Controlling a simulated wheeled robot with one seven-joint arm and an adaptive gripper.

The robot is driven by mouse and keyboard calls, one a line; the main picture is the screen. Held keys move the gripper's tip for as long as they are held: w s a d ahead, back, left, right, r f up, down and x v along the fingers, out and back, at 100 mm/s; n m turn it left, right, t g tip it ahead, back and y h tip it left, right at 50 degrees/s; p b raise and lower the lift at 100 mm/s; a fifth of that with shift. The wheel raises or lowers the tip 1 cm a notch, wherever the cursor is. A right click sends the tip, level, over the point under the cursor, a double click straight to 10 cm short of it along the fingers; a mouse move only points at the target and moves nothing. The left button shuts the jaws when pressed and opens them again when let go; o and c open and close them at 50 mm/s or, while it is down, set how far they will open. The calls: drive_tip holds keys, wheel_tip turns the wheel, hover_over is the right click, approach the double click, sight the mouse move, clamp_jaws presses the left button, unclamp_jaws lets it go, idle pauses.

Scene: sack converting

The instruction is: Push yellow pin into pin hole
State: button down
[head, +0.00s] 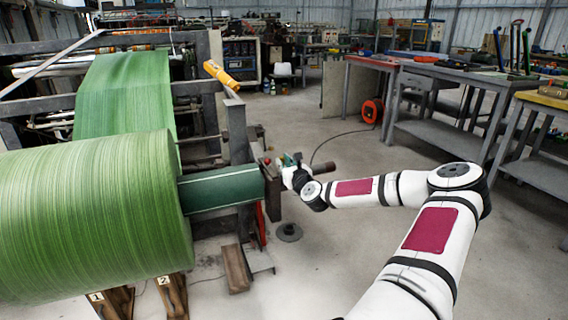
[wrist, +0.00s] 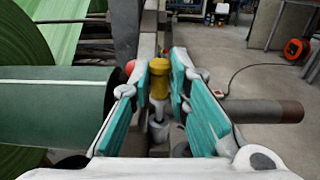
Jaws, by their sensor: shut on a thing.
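The yellow pin (wrist: 159,80) stands upright between the teal finger pads in the wrist view, with a grey metal part below its yellow head. My gripper (wrist: 157,74) is shut on it, at the end of the roller's shaft beside the machine frame. In the head view my gripper (head: 284,168) is at the frame's end, and the pin is too small to make out there. The pin hole is not visible; I cannot tell how deep the pin sits.
A large green roll (head: 90,220) and a dark green roller (head: 222,188) lie left of my gripper. A red knob (wrist: 130,67) is close to the left finger. A brown shaft (wrist: 265,112) sticks out to the right. Workbenches (head: 460,75) stand right, with open floor between.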

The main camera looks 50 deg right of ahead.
drive_tip(key=shift+f+b, duration=0.6)
drive_tip(key=shift+f, duration=0.2)
drive_tip(key=c, duration=1.8)
unclamp_jaws()
drive_tip(key=o, duration=0.5)
drive_tip(key=shift+s+r, duration=0.1)
drive_tip(key=shift+r, duration=0.05)
drive_tip(key=shift+s+a+r+p, duration=0.25)
drive_tip(key=shift+s+r+p, duration=0.15)
drive_tip(key=shift+r+p, duration=0.65)
drive_tip(key=shift+s+a+r+p, duration=0.3)
drive_tip(key=shift+r+p, duration=0.4)
drive_tip(key=shift+r, duration=0.55)
drive_tip(key=shift+s+a+r+p, duration=0.2)
drive_tip(key=shift+s+r+p, duration=0.25)
drive_tip(key=shift+r+p, duration=0.6)
